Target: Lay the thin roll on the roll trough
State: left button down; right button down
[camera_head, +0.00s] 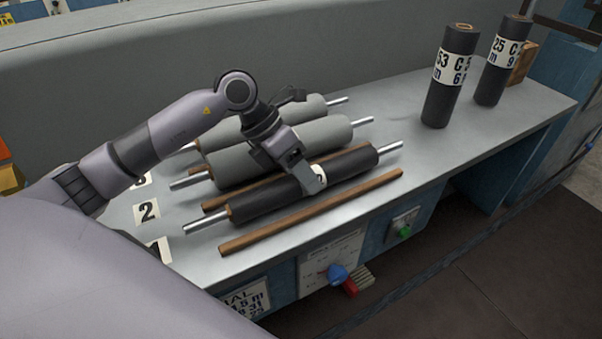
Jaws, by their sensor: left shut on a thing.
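A thin black roll (260,198) with a white label and silver rod ends lies level in the head view, mid-table. My left gripper (313,187) is shut on it near its label. Two brown wooden rails, the front one (310,212) and a rear one (235,192) partly hidden by rolls and gripper, run along it; they look like the roll trough. The black roll is over the space between them. I cannot tell whether it touches the rails or the table. My right gripper is not in view.
Two grey rolls, the nearer one (325,137) and a farther one (222,132), lie parallel behind the black roll. Two black rolls stand upright at the right (450,80), (500,65). Number cards (147,211) lie at the left.

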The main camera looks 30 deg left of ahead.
pick_arm(q)
jog(key=shift+f, duration=0.1)
jog(key=shift+c, duration=1.9)
grip_release()
jog(key=shift+s, duration=0.1)
jog(key=shift+a+f, duration=0.1)
jog(key=shift+f, duration=0.05)
jog(key=shift+a+r, duration=0.3)
jog(key=shift+r, duration=0.15)
jog(key=v, duration=0.5)
jog(key=shift+d+r, duration=0.1)
jog(key=shift+r, duration=0.15)
jog(key=shift+s+r, duration=0.2)
jog(key=shift+r, duration=0.35)
